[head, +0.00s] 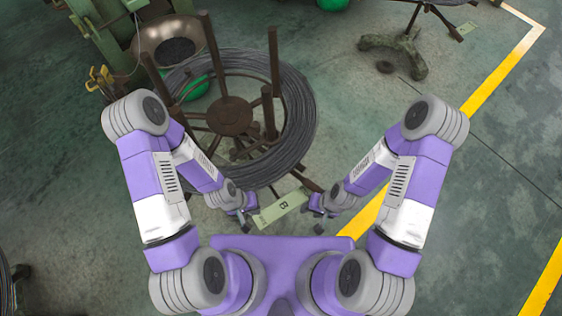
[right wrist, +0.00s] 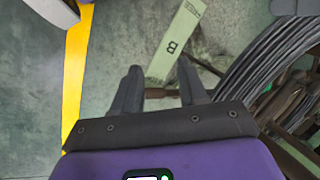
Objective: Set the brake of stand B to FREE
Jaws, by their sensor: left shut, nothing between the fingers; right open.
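Stand B is a brown metal stand (head: 231,116) with upright posts, carrying a coil of grey wire (head: 300,110). A pale green plate marked B (head: 281,208) lies at its near side; it also shows in the right wrist view (right wrist: 172,46). I cannot make out the brake or its setting. My left gripper (head: 246,220) is shut and empty, just left of the plate. My right gripper (head: 317,212) is open and empty, right of the plate; its two fingers show apart in the right wrist view (right wrist: 160,88), with the plate beyond them.
A green machine (head: 110,35) with a brown bowl (head: 172,42) stands at the back left. A yellow floor line (head: 500,68) runs along the right.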

